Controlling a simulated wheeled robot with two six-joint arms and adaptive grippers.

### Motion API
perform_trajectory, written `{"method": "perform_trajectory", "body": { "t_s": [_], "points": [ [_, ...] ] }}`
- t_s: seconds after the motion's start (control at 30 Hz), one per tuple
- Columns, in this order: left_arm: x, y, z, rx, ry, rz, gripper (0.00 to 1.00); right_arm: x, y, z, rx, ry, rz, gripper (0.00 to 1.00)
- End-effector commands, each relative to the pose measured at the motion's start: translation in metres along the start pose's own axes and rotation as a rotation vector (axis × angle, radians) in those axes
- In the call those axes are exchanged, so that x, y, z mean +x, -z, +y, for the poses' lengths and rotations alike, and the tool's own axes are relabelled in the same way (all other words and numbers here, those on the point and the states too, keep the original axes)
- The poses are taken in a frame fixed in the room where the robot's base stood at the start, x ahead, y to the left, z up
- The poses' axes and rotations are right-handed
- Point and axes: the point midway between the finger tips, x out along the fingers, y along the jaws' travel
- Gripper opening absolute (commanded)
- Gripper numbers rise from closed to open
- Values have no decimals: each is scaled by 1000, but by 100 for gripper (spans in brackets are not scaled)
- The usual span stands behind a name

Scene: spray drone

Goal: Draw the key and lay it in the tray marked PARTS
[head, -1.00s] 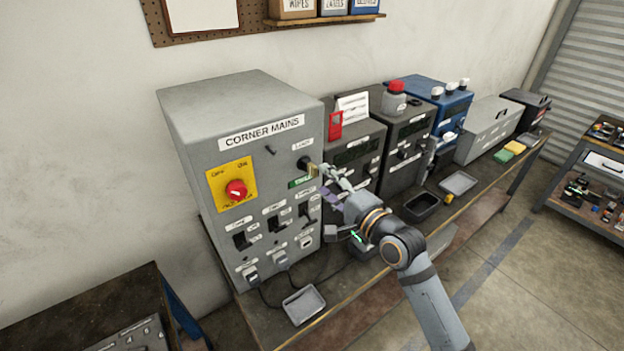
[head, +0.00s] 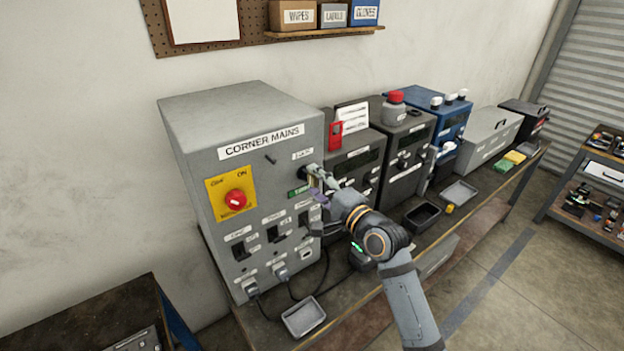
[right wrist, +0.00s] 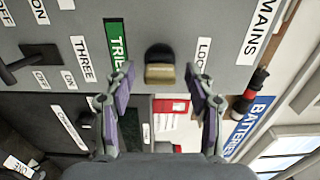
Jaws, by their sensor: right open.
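The lock (right wrist: 160,52) is a dark barrel on the grey CORNER MAINS cabinet (head: 240,112). A brass-coloured key (right wrist: 160,74) stands in it. My right gripper (head: 316,180) is at the lock, and it also shows in the right wrist view (right wrist: 160,80). It is open, with one finger on each side of the key and gaps between. In the head view the fingers mostly hide the key. A light grey tray (head: 304,317) lies before the cabinet. A black tray (head: 421,217) and another grey tray (head: 459,193) lie further right. No PARTS mark is readable. My left gripper is not in view.
A red knob (head: 236,200) on a yellow plate and several switches sit on the cabinet left of and below the lock. Cables (head: 290,285) hang beneath. Grey and blue units (head: 405,155) stand to the right along the bench.

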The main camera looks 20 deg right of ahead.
Motion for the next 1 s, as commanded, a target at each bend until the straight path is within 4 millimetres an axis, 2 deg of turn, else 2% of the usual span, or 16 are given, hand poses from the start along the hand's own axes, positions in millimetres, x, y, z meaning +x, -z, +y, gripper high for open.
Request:
{"method": "perform_trajectory", "body": {
  "t_s": [1.0],
  "points": [
    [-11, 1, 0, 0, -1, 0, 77, 0, 0, -1, 1, -1, 0, 55]
  ]
}}
